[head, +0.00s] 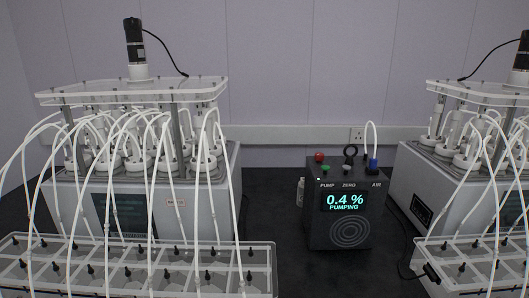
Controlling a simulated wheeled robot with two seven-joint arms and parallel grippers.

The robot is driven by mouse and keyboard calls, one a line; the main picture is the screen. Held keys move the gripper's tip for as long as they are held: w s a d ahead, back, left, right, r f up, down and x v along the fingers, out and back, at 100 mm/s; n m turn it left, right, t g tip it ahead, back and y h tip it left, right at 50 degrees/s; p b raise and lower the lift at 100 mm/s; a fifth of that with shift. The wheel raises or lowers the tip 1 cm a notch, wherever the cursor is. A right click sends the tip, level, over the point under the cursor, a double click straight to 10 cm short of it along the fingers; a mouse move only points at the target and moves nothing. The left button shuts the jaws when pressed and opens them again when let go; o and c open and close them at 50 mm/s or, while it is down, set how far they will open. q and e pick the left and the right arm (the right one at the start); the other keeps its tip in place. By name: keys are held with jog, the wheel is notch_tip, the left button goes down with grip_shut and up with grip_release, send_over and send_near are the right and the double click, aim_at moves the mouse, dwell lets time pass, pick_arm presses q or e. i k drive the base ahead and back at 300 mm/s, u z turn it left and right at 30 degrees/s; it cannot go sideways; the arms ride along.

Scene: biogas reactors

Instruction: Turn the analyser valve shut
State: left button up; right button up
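The analyser (378,222) is a dark box on the black bench, right of centre. Its screen (345,202) reads "0.4 %" and "PUMPING". On its top right stands a small blue part (373,165) with a white tube rising from it and bending over. It looks like the valve, but at this size I cannot tell its handle position. A red knob (319,157), a green button (326,169), a pale button (346,168) and a black ring-shaped part (350,152) also sit on top. Neither of my grippers is in view.
A reactor unit (204,205) with several white tubes stands left of the analyser, another (412,172) right. Clear racks (262,258) and (470,280) stand in front of them. A small pale bottle (300,192) is beside the analyser. Bench before the analyser (335,275) is clear.

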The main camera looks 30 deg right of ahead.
aim_at(319, 156)
jog(key=u, duration=1.75)
jog(key=k, duration=0.85)
jog(key=z, duration=1.75)
